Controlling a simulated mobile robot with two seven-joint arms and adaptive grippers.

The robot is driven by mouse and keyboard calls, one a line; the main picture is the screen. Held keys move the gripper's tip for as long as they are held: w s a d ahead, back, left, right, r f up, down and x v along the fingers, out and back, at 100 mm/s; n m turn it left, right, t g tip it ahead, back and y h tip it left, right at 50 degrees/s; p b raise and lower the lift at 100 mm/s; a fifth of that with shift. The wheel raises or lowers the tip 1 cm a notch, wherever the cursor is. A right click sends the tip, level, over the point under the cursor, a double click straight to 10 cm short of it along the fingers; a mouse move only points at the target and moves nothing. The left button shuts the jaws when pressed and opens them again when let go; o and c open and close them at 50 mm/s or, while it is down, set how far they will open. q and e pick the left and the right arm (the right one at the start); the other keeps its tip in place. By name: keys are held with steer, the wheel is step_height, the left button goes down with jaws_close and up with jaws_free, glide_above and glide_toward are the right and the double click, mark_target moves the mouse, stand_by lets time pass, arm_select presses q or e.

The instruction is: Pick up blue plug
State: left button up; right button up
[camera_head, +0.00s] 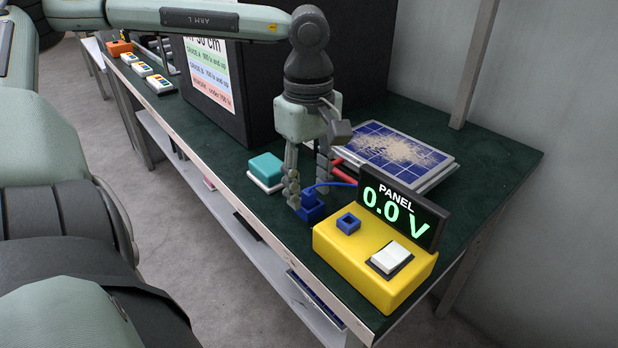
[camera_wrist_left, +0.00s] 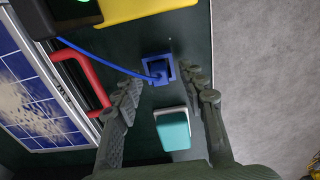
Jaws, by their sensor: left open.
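The blue plug (camera_head: 311,208) sits low at the green bench top, beside the yellow box, with a blue cable (camera_head: 330,185) running from it toward the panel. In the left wrist view the plug (camera_wrist_left: 157,70) shows within a square blue frame, the cable leaving to the left. My left gripper (camera_head: 308,190) points down, open, with its fingers around the plug's position; in the left wrist view the fingertips (camera_wrist_left: 160,77) lie on either side of it, with gaps visible. Whether a finger touches the plug cannot be told. My right gripper is not in view.
The yellow box (camera_head: 335,262) carries a blue square socket (camera_head: 348,223), a white switch (camera_head: 390,258) and a display (camera_head: 403,212) reading 0.0 V. A dusty solar panel (camera_head: 390,150) with a red handle (camera_wrist_left: 88,82) and a teal-and-white block (camera_head: 266,170) stand nearby.

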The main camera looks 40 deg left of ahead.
arm_select(q)
steer(key=shift+c, duration=0.2)
jaws_close()
steer(key=shift+r, duration=0.15)
